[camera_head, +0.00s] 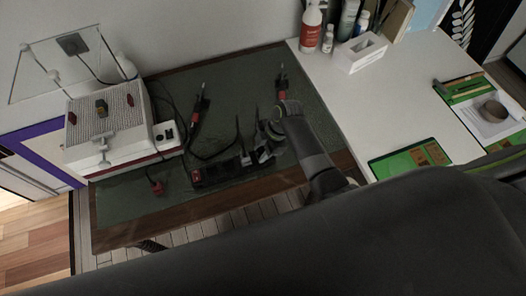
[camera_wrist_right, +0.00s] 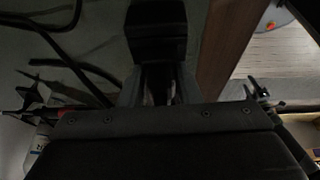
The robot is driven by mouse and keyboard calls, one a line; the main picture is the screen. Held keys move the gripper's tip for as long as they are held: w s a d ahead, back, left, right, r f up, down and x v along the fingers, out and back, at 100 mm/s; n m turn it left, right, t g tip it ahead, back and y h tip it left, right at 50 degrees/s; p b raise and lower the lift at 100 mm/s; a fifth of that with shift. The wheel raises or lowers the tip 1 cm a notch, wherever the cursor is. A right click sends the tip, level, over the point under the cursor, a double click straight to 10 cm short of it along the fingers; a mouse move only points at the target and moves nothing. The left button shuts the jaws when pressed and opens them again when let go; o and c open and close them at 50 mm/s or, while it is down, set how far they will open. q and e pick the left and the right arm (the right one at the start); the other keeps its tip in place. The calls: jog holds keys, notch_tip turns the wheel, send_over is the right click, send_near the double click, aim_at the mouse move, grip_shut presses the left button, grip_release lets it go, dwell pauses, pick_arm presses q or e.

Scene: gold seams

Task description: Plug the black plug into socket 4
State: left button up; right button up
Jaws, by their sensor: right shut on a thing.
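A black power strip (camera_head: 219,170) with a red switch lies on the green mat near its front edge. Its socket numbers are too small to read. My right gripper (camera_head: 263,154) is beside the strip's right end, shut on a small dark thing that looks like the black plug; the fingers mostly hide it. In the right wrist view the gripper (camera_wrist_right: 158,88) has a dark block (camera_wrist_right: 157,38) just beyond its fingers. I cannot tell there whether the block is plug or strip, or whether they touch. My left gripper is not in view.
A red plug (camera_head: 155,186) lies left of the strip. Black cables cross the mat (camera_head: 125,205) behind the strip. A white ribbed box (camera_head: 120,152) stands at left. Two red-and-black tools (camera_head: 198,112) (camera_head: 281,88) lie towards the back. Bottles (camera_head: 311,28) and a white holder (camera_head: 361,54) stand at back right.

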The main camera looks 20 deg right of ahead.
jog(key=o, duration=0.7)
jog(key=shift+s+f, duration=0.3)
jog(key=shift+f, duration=0.2)
jog(key=shift+s+f, duration=0.25)
jog(key=shift+f, duration=0.2)
jog(key=o, duration=0.3)
jog(key=shift+w+f, duration=0.15)
jog(key=shift+w+d+r, duration=0.2)
jog(key=shift+w+r, duration=0.05)
jog(key=shift+r, duration=0.4)
jog(key=v, duration=0.6)
jog(key=b+v, duration=0.1)
jog(key=v, duration=0.5)
jog(key=w+a+v, duration=0.1)
jog(key=v, duration=0.5)
jog(key=shift+d+r, duration=0.1)
jog(key=shift+r, duration=0.15)
jog(key=shift+f, duration=0.1)
